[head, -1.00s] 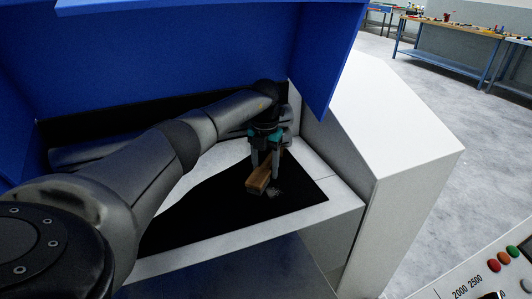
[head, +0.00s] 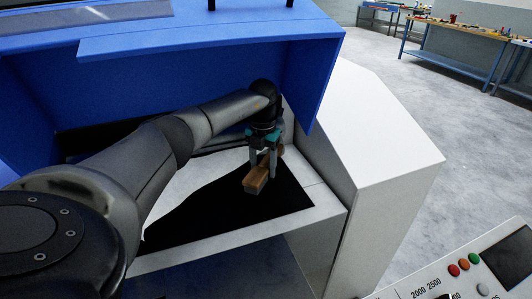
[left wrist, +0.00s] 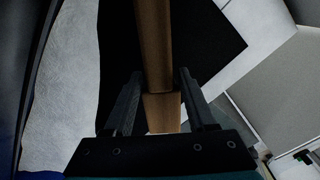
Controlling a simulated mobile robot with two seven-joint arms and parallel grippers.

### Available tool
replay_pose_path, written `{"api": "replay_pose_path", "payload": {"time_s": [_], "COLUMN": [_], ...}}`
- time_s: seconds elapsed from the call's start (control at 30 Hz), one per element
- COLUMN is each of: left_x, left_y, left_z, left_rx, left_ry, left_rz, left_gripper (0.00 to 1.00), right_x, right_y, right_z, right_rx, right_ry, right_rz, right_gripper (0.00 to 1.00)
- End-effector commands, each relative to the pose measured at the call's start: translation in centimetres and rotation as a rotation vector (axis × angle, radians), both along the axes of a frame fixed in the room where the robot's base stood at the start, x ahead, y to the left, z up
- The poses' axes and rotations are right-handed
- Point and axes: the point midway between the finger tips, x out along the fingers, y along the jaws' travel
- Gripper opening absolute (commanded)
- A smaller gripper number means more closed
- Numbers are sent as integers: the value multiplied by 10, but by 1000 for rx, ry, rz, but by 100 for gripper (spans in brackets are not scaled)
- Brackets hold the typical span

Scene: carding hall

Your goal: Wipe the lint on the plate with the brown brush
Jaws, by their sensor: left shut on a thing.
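My left gripper (head: 263,170) is shut on the brown brush (head: 256,181), a wooden block with a long body. It holds the brush low over the black plate (head: 215,217), and the brush appears to rest on it. In the left wrist view the brush (left wrist: 154,45) runs between the two fingers, with the dark plate (left wrist: 210,40) behind it. No lint shows on the plate now; any under or behind the brush is hidden. My right gripper is not in view.
A blue hood (head: 200,75) hangs over my left arm. A white housing (head: 385,130) stands right of the plate. A control panel (head: 440,275) with coloured buttons is at the lower right. Workbenches (head: 460,45) stand far off across open floor.

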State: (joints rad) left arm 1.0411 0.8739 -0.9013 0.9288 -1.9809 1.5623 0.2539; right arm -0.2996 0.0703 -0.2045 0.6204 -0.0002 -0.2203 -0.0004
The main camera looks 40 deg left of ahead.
Motion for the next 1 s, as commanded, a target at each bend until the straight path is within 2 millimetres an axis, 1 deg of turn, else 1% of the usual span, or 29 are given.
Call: {"api": "replay_pose_path", "payload": {"time_s": [0.03,0.2,0.4,0.57,0.67,0.77,0.83,0.97,1.0], "left_x": [-1,-3,-4,-4,-2,3,8,15,15], "left_y": [2,5,5,5,2,-10,-25,-63,-76], "left_z": [9,20,21,21,22,28,35,50,55], "left_rx": [1,0,0,0,0,-1,-1,1,3], "left_ry": [0,0,0,0,-2,-3,-4,-5,-5], "left_rz": [0,1,0,0,-28,-138,-276,-640,-765], "left_gripper": [12,12,12,12,12,12,12,12,12], "right_x": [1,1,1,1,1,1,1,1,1], "right_y": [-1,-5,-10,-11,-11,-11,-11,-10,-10], "right_z": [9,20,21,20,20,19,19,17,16], "right_rx": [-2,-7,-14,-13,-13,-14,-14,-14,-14], "right_ry": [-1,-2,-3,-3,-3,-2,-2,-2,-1], "right_rz": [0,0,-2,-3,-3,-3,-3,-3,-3], "right_gripper": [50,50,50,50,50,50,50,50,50]}}
